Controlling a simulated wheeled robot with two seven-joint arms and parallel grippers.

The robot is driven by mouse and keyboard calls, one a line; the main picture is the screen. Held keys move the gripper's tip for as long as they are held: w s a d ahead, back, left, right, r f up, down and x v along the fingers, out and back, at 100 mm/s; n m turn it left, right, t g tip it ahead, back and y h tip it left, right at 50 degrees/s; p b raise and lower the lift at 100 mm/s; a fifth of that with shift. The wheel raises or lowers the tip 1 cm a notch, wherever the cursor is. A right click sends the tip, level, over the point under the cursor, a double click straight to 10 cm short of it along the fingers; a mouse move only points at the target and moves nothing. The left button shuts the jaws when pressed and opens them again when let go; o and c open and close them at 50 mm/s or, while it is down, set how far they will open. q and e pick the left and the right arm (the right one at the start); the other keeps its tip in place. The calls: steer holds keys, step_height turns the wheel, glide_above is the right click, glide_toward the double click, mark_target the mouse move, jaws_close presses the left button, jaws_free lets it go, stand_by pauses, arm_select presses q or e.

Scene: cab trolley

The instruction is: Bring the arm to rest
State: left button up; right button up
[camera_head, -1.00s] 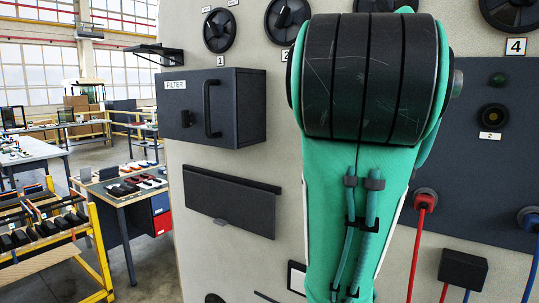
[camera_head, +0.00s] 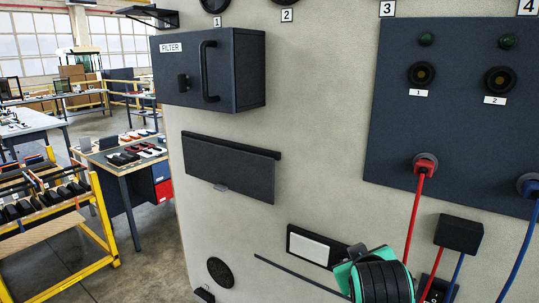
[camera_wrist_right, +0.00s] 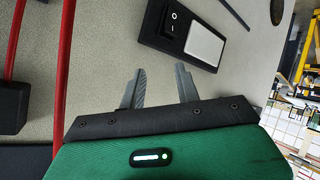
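My right arm (camera_head: 378,275), green with black bands, shows at the bottom right of the head view, low in front of the grey wall panel. Its gripper is hidden there. In the right wrist view my right gripper (camera_wrist_right: 161,72) has its two grey fingers apart with nothing between them. The fingers point toward the wall, just short of a black plate with a rocker switch (camera_wrist_right: 172,22) and a white face. I cannot tell whether they touch the wall. My left gripper is in neither view.
A dark filter box (camera_head: 222,75) and a flat dark flap (camera_head: 230,168) stick out from the wall. A socket panel (camera_head: 460,120) holds a red plug (camera_head: 425,165) and a blue plug (camera_head: 530,187); their cables hang near my right arm. A yellow rack (camera_head: 95,215) stands at left.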

steer(key=s+d+f+g+y, duration=0.1)
steer(key=s+f+g, duration=0.1)
steer(key=s+f, duration=0.6)
steer(key=s+d+f+g, duration=0.2)
steer(key=s+f, duration=0.3)
steer(key=f, duration=0.7)
steer(key=s+d+f+m+g+y, duration=0.1)
steer(key=s+f+g, duration=0.1)
steer(key=s+f, duration=0.45)
steer(key=s+f+g, duration=0.2)
steer(key=s+f, duration=0.1)
steer(key=s, duration=0.6)
step_height(320, 180, down, 32)
steer(key=s+g, duration=0.1)
steer(key=s+d+f, duration=0.1)
steer(key=s+f, duration=0.8)
steer(key=s+d+f+g, duration=0.1)
steer(key=s+d+f, duration=0.1)
steer(key=s+f, duration=0.8)
steer(key=shift+s+d+g, duration=0.25)
steer(key=shift+d+g, duration=0.05)
steer(key=shift+f, duration=0.1)
